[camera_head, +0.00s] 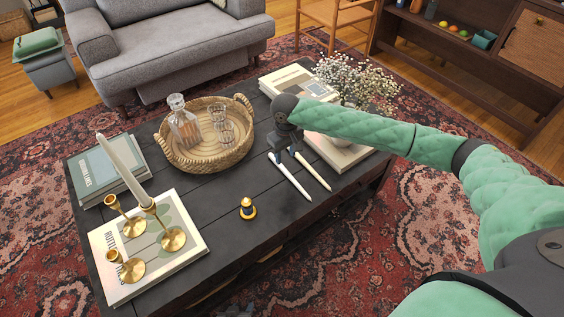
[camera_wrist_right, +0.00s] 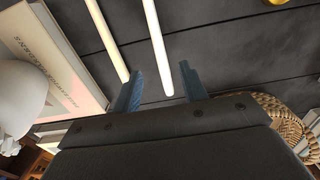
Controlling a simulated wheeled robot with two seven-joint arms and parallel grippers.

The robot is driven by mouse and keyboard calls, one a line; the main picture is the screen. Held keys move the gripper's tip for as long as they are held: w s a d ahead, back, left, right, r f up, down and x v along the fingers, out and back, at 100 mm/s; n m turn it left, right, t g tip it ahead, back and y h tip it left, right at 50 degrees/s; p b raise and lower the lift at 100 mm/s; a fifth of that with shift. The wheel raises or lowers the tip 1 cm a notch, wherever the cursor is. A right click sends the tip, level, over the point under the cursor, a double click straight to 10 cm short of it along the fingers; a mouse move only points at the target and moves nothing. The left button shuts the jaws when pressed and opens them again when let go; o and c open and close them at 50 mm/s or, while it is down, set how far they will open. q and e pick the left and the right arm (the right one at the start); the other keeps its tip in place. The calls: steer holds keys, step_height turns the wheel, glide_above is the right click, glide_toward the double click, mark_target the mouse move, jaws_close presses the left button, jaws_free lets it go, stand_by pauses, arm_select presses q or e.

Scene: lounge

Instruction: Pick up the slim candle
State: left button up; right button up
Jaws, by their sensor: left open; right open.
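Two slim white candles lie side by side on the dark coffee table, a left one (camera_head: 290,178) and a right one (camera_head: 313,171). They also show in the right wrist view, one (camera_wrist_right: 158,47) running between my fingers and the other (camera_wrist_right: 107,40) ending by the left finger. My right gripper (camera_head: 284,150) is open over their far ends; whether it touches them I cannot tell. A thicker cream candle (camera_head: 124,170) stands tilted in a brass holder (camera_head: 172,237). Only a small grey part of my left gripper (camera_head: 237,311) shows at the bottom edge; it is open.
A wicker tray (camera_head: 207,160) with a decanter and glasses stands left of my right gripper. Books with flowers (camera_head: 356,80) lie to the right and behind. A small black-and-gold object (camera_head: 248,208) stands in front. Bare tabletop (camera_head: 235,250) lies around it.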

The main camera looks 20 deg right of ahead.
mark_target(286, 171)
steer(key=shift+w+f, duration=0.2)
steer(key=shift+f, duration=0.2)
steer(key=shift+s+f+b, duration=0.15)
steer(key=shift+f+b, duration=0.05)
steer(key=shift+f, duration=1.55)
steer(key=shift+s+f+b, duration=0.15)
steer(key=shift+f+b, duration=0.05)
steer(key=shift+f, duration=1.5)
jaws_close()
